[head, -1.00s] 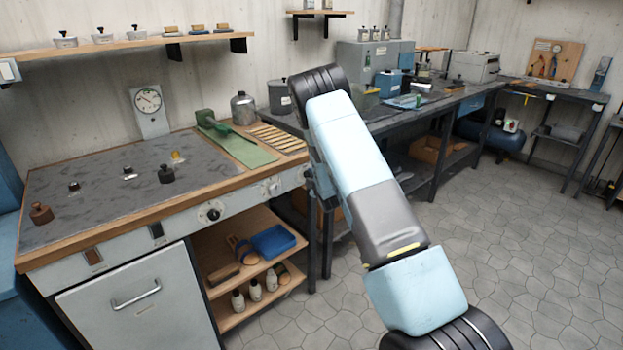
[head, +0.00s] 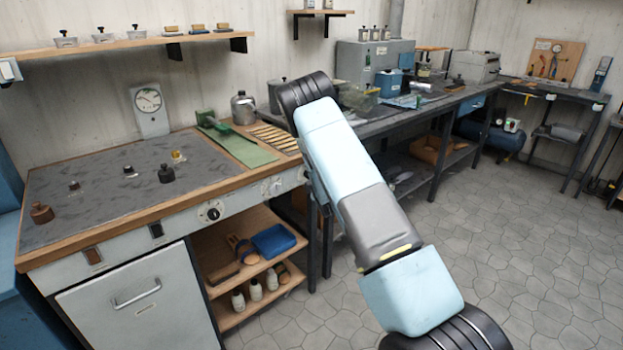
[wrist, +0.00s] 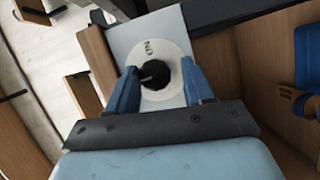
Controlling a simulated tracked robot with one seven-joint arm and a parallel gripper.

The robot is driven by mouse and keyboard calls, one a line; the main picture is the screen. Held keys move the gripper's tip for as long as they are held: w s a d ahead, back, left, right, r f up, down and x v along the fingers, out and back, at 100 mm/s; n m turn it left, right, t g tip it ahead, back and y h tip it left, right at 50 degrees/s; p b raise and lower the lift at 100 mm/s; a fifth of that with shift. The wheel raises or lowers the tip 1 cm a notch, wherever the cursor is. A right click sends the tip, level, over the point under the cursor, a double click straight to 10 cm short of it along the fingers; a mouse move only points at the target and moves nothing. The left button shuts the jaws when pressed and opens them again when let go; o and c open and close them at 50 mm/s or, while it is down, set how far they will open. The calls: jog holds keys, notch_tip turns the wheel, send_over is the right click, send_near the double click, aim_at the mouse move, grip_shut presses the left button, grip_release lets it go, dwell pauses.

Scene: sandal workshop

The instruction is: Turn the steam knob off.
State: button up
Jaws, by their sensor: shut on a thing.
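In the wrist view, a round black knob (wrist: 155,73) sits on a pale round dial (wrist: 166,50) with the marking "ON" near its upper edge, on a light panel. My gripper (wrist: 159,68) is shut on this knob, with one blue finger on each side of it.
The workbench top (head: 110,200) holds small weights, a gauge (head: 148,100) and a green strip (head: 240,148). Open shelves below hold a blue tray (head: 273,239) and several white bottles. A dark table (head: 450,103) with equipment stands behind my arm. The tiled floor at right is clear.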

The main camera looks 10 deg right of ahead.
jog(key=o, duration=0.3)
jog(key=shift+a, duration=0.1)
jog(key=shift+r, duration=0.1)
jog(key=s+d+r, duration=0.1)
jog(key=s, duration=1.2)
jog(key=shift+s, duration=0.25)
jog(key=shift+r, duration=0.1)
